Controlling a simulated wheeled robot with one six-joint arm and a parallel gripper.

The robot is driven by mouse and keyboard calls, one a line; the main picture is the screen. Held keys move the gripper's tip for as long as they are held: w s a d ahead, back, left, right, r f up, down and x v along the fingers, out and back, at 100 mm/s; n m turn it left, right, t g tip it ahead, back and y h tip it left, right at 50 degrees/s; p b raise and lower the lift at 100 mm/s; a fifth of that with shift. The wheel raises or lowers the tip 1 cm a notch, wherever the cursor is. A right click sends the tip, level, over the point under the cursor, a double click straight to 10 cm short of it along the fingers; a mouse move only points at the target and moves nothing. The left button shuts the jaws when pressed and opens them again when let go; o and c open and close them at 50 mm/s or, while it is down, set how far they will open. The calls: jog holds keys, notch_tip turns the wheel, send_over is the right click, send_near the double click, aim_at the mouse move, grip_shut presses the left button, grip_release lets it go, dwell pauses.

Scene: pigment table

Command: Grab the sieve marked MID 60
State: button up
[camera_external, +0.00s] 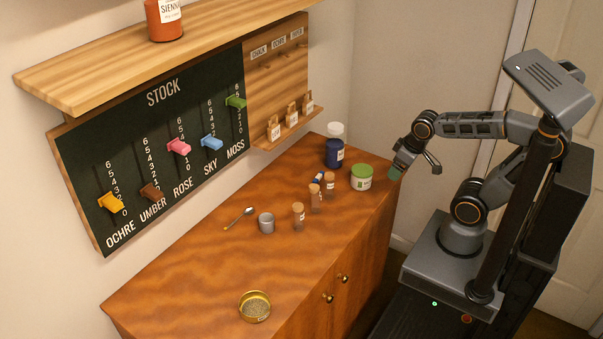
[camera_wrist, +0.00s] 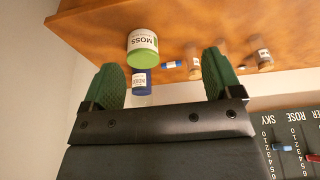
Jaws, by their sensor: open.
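A round brass sieve (camera_external: 255,306) with a mesh lies flat at the near end of the wooden table in the external view. No marking on it can be read. It is not in the wrist view. My gripper (camera_external: 396,172) is off the table's right edge, at the far end, well away from the sieve. In the wrist view my gripper (camera_wrist: 160,78) has its two green fingers wide apart with nothing held between them.
A green MOSS jar (camera_external: 361,178), a blue bottle (camera_external: 334,150), corked vials (camera_external: 298,217), a grey cup (camera_external: 266,223) and a spoon (camera_external: 240,217) stand or lie farther back. The slider board (camera_external: 160,150) hangs on the wall. The wooden table (camera_external: 190,270) is clear around the sieve.

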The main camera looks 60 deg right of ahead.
dwell(0.3)
jog(key=shift+o, duration=1.4)
jog(key=n+g+y, duration=0.2)
jog(key=n+y, duration=0.2)
jog(key=n, duration=0.8)
send_near(253, 310)
jog(key=shift+w+a+f+n+p, duration=0.1)
jog(key=shift+a+f+n+p, duration=0.15)
jog(key=shift+f+p, duration=0.3)
jog(key=shift+w+a+f+n+p, duration=0.1)
jog(key=shift+a+f+n+p, duration=0.1)
jog(key=shift+f+p, duration=0.25)
jog(key=shift+p+x, duration=0.65)
jog(key=shift+x, duration=2)
